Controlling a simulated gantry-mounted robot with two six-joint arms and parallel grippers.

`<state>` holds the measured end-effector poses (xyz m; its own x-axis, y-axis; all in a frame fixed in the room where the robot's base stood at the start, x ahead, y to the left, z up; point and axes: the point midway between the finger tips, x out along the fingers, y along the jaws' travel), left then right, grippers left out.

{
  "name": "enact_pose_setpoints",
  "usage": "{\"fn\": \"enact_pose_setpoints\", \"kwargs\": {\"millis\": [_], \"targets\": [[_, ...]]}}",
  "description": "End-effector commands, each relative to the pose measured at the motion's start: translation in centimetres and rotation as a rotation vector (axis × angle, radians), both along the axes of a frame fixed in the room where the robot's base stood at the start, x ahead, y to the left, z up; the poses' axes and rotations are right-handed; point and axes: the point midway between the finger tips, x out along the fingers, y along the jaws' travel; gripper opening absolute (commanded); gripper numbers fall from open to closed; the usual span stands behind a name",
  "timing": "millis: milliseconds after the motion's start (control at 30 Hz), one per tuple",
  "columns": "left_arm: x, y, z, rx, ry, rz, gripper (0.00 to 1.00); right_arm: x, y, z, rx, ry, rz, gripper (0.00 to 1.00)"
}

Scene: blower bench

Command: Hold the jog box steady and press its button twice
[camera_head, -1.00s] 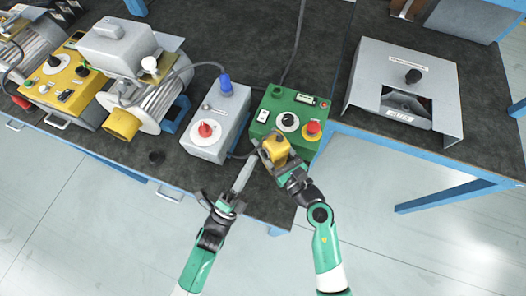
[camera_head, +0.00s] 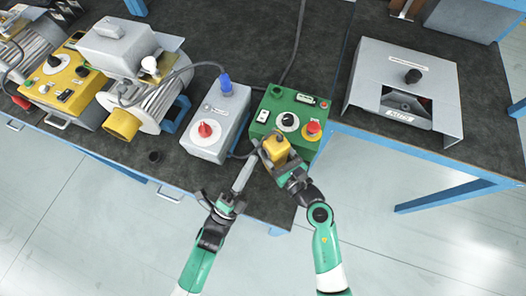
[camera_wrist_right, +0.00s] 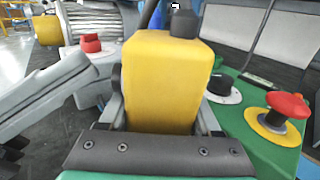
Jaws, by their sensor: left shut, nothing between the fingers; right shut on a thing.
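The jog box is a small yellow box (camera_head: 276,150) with a black button (camera_wrist_right: 185,24) on its top end in the right wrist view. My right gripper (camera_head: 284,166) is shut on it, one finger on each side, and holds it near the bench's front edge. My left gripper (camera_head: 247,172) is shut and empty, with its long grey fingers just left of the jog box. These fingers also show at the left of the right wrist view (camera_wrist_right: 50,90), beside the box and apart from the button.
Behind the jog box stands a green control box (camera_head: 293,112) with a red emergency stop (camera_head: 313,129). A grey box with a red knob (camera_head: 205,130) is to the left. A blower motor (camera_head: 140,95) and yellow control box (camera_head: 60,85) stand farther left. A grey cover (camera_head: 370,70) lies right.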

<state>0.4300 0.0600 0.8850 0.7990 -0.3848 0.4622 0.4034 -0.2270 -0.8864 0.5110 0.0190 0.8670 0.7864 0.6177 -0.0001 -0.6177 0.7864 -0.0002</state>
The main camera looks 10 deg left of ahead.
Motion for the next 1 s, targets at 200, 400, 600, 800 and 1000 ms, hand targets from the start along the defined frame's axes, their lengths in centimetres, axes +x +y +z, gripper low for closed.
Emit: {"fn": "enact_pose_setpoints", "kwargs": {"millis": [200,400,600,800,1000], "targets": [[0.0,0.0,-0.01,0.0,0.0,0.0,0.0,-0.01,0.0,-0.05,-0.001,0.001,0.0,0.0],[0.0,0.0,0.0,0.0,0.0,0.0,0.0,-0.01,0.0,-0.05,-0.001,0.001,0.0,0.0],[0.0,0.0,0.0,0.0,0.0,0.0,0.0,-0.01,0.0,-0.04,-0.001,0.001,0.0,0.0],[0.02,-0.02,0.0,0.0,0.0,0.0,0.0,-0.01,0.0,-0.04,-0.001,0.001,0.0,0.0],[0.38,-0.48,0.02,-0.001,0.001,-0.002,0.0,-0.01,0.02,-0.04,-0.001,0.001,0.0,0.0]]}}
